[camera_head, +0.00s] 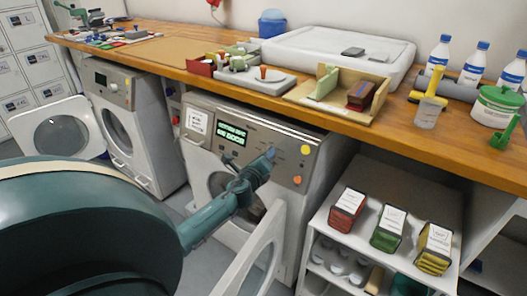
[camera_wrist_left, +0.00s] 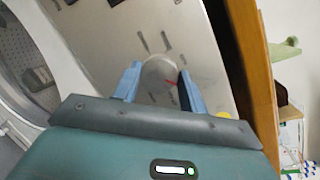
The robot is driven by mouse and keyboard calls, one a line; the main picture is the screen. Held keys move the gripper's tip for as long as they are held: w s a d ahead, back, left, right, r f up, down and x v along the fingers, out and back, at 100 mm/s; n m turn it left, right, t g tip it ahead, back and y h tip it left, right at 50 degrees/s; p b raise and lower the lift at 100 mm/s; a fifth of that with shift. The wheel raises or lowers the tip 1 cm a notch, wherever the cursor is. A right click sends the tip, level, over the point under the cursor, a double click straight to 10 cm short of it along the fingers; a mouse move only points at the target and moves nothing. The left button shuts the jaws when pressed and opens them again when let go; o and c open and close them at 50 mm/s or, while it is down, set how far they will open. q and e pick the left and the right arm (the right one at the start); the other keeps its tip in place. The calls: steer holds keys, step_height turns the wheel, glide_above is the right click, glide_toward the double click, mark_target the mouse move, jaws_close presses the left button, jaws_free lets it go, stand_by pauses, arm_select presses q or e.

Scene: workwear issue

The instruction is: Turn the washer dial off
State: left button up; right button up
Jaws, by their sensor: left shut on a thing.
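The washer (camera_head: 252,140) under the wooden counter has a lit green display and a slanted grey control panel. Its dial (camera_wrist_left: 158,72) is a round pale knob with a red mark, seen in the left wrist view. My left gripper (camera_head: 268,157) is at the panel, its two blue fingers (camera_wrist_left: 155,82) on either side of the dial and shut on it. In the head view the gripper and arm hide the dial. My right gripper is in neither view.
The washer's door (camera_head: 250,262) hangs open below my arm. A second machine (camera_head: 122,115) stands to the left. The wooden counter (camera_head: 190,62) carries trays and bottles above the panel. A white shelf (camera_head: 408,172) with coloured packs stands to the right.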

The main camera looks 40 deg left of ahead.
arm_select(q)
steer(key=n+g+p, duration=0.1)
steer(key=n+p, duration=0.3)
steer(key=n+g+p, duration=0.2)
steer(key=n+p, duration=0.3)
steer(key=shift+r+n+h, duration=0.2)
steer(key=shift+n+h, duration=0.1)
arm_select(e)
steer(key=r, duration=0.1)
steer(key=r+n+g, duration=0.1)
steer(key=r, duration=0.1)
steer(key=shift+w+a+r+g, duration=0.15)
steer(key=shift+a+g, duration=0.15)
arm_select(q)
steer(key=o, duration=1)
steer(key=shift+w, duration=0.1)
